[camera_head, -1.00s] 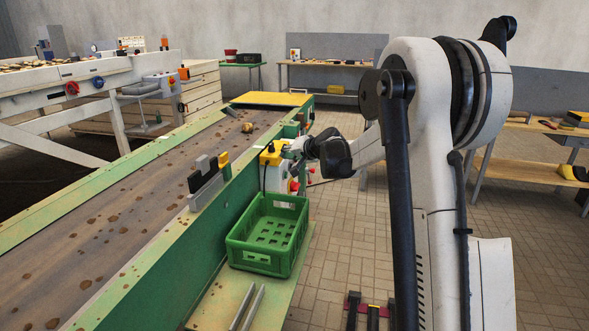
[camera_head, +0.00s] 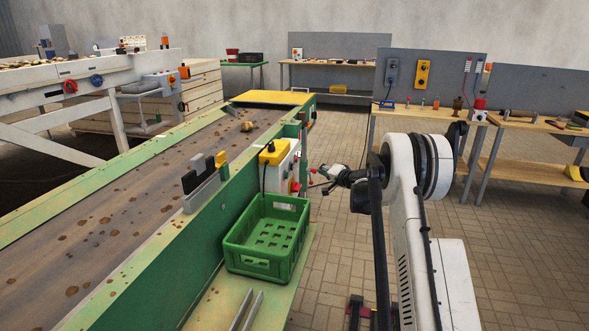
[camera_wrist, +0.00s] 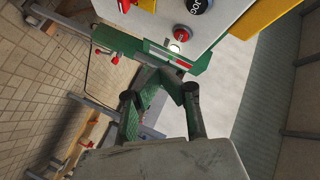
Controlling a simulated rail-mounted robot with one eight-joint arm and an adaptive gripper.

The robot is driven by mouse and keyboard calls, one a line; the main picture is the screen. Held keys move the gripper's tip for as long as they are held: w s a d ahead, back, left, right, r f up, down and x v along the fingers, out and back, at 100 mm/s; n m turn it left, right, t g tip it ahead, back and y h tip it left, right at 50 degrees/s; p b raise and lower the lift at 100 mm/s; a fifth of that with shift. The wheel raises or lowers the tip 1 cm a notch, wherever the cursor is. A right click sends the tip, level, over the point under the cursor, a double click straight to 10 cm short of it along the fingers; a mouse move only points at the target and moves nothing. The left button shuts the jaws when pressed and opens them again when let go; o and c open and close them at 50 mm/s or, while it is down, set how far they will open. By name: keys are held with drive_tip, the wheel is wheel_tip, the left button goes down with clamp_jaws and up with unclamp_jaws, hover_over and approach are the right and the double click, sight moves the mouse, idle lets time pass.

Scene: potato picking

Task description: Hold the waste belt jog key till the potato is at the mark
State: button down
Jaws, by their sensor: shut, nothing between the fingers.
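A brown potato (camera_head: 247,126) lies on the far part of the dirty belt (camera_head: 130,205). A bracket (camera_head: 203,183) with a black and a yellow block stands on the belt's near side rail; I cannot tell whether it is the mark. A control box (camera_head: 283,165) with a yellow top and red buttons hangs on the belt's side. In the wrist view a dark round key with white lettering (camera_wrist: 197,5) and a red button (camera_wrist: 180,33) show on its panel. My gripper (camera_head: 328,174) is shut and empty, right of the box and apart from it; its fingers show in the wrist view (camera_wrist: 168,82).
A green crate (camera_head: 267,240) stands beside the belt below the box. A white sorting table (camera_head: 90,75) is at the back left. Workbenches (camera_head: 425,118) with tools line the back right. The tiled floor (camera_head: 335,235) right of the belt is open.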

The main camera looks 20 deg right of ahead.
sight(292, 167)
drive_tip(key=shift+w+a, duration=0.1)
idle(0.3)
drive_tip(key=w+a, duration=0.5)
drive_tip(key=a, duration=0.1)
drive_tip(key=shift+w+a+p, duration=0.15)
drive_tip(key=shift+a+p, duration=0.25)
idle(1.4)
drive_tip(key=shift+w+a, duration=0.25)
drive_tip(key=shift+a, duration=0.05)
drive_tip(key=shift+w+a+b, duration=0.25)
drive_tip(key=shift+a+b, duration=0.05)
drive_tip(key=shift+a, duration=0.1)
idle(2.3)
drive_tip(key=shift+s+d, duration=0.1)
drive_tip(key=shift+d, duration=0.05)
idle(0.4)
drive_tip(key=shift+s+d, duration=0.45)
drive_tip(key=shift+d, duration=0.1)
